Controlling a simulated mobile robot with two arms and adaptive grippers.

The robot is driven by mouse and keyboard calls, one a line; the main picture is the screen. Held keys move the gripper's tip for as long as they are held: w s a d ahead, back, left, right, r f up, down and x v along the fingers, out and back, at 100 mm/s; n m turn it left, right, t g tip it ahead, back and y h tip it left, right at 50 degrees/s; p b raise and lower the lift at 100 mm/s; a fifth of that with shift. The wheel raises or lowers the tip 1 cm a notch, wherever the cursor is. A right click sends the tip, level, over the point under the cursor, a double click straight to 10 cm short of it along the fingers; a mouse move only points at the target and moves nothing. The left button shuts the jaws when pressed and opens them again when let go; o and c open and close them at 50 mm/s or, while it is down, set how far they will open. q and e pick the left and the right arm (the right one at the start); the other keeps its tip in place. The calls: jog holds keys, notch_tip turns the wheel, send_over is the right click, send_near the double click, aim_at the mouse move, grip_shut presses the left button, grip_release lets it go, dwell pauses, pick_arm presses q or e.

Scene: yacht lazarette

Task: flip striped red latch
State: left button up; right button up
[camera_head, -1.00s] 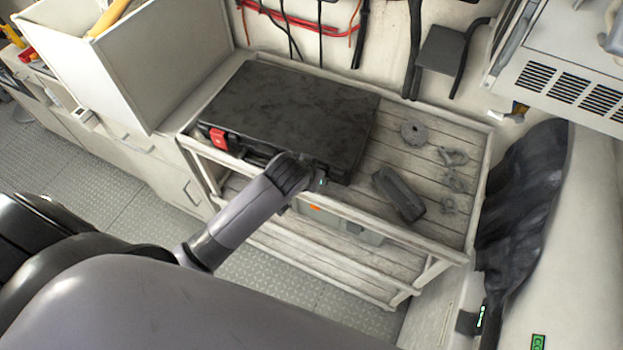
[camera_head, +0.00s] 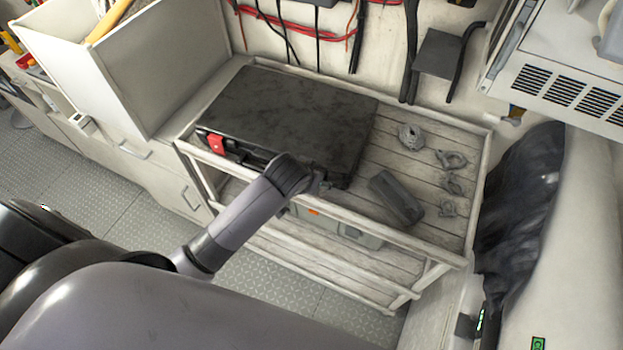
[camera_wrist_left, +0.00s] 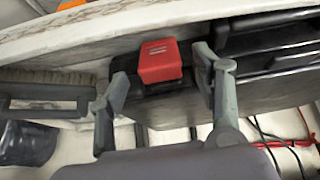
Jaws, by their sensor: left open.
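The red latch (camera_head: 217,144) is on the front edge of a black case (camera_head: 290,115), near its left corner. The wrist view shows the latch (camera_wrist_left: 160,60) close up, with short pale stripes on its face. My left gripper (camera_wrist_left: 162,68) is open, with one finger on each side of the latch in that view. I see no clear contact; the fingers look apart from it. In the head view my left arm reaches to the case's front, and the gripper's fingers are mostly hidden. My right gripper is not in view.
The case lies on a slatted shelf unit (camera_head: 402,255) with a raised rim. A dark grey block (camera_head: 396,197) and several small grey fittings lie to its right. A grey case with an orange latch (camera_head: 313,211) sits on the shelf below. Metal floor is open at left.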

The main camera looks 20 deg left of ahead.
pick_arm(q)
jog(key=shift+r, duration=0.1)
jog(key=v, duration=1.1)
jog(key=shift+s+r, duration=0.25)
jog(key=shift+r, duration=0.1)
